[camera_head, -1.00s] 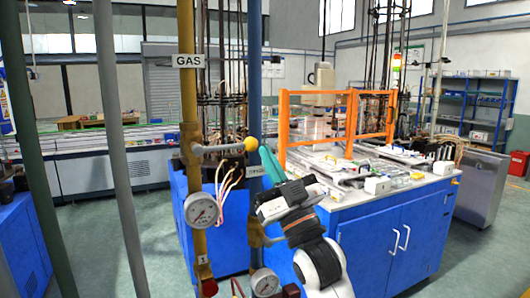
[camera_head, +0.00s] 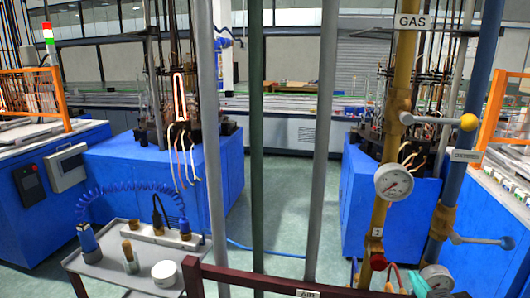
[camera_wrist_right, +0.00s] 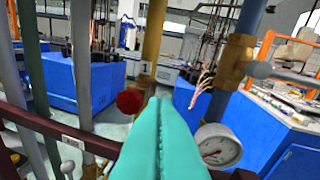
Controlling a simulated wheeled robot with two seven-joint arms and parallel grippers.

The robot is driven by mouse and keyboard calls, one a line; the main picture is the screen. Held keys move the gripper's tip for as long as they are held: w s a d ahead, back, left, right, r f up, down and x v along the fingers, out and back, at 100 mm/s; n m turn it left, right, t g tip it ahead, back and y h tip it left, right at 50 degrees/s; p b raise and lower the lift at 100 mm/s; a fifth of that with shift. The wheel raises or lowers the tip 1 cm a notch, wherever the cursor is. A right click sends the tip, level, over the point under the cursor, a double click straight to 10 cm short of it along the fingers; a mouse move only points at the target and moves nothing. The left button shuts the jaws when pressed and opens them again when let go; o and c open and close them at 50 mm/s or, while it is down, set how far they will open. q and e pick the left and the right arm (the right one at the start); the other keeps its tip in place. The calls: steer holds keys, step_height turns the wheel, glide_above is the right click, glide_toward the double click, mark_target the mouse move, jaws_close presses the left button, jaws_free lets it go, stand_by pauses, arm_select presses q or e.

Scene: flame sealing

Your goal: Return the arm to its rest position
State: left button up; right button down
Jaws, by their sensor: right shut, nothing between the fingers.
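My right gripper (camera_head: 419,284) shows its teal fingers at the bottom right of the head view, low beside the pressure gauges. In the right wrist view its teal fingers (camera_wrist_right: 159,125) are pressed together, with nothing between them, pointing forward. They sit in front of the yellow GAS pipe (camera_head: 403,130), close to its red knob (camera_wrist_right: 130,101) in the picture. Whether they touch anything cannot be told. Most of my right arm is outside the head view. My left gripper is in neither view.
The blue pipe (camera_head: 466,140) has a lever (camera_head: 482,240) pointing right. The yellow-ball lever (camera_head: 440,121) also points right. Round gauges (camera_head: 394,182) hang near the pipes. A dark red rail (camera_head: 270,282) crosses the front. A grey cart (camera_head: 100,268) with tools stands left.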

steer(key=s+a+f+g, duration=0.3)
steer(key=s+f+g, duration=0.1)
steer(key=s+f, duration=0.35)
steer(key=s+a+f+g+y, duration=0.1)
steer(key=s+a+f+g, duration=0.2)
steer(key=s+f+g, duration=0.35)
steer(key=s+a+f+g, duration=0.3)
steer(key=s+f, duration=0.5)
steer(key=f, duration=0.3)
step_height(320, 180, down, 26)
steer(key=s+n, duration=0.1)
steer(key=s+d+f+g, duration=0.2)
steer(key=s+d+f, duration=0.1)
steer(key=s+f, duration=1.3)
steer(key=shift+s, duration=0.35)
steer(key=shift+d, duration=0.1)
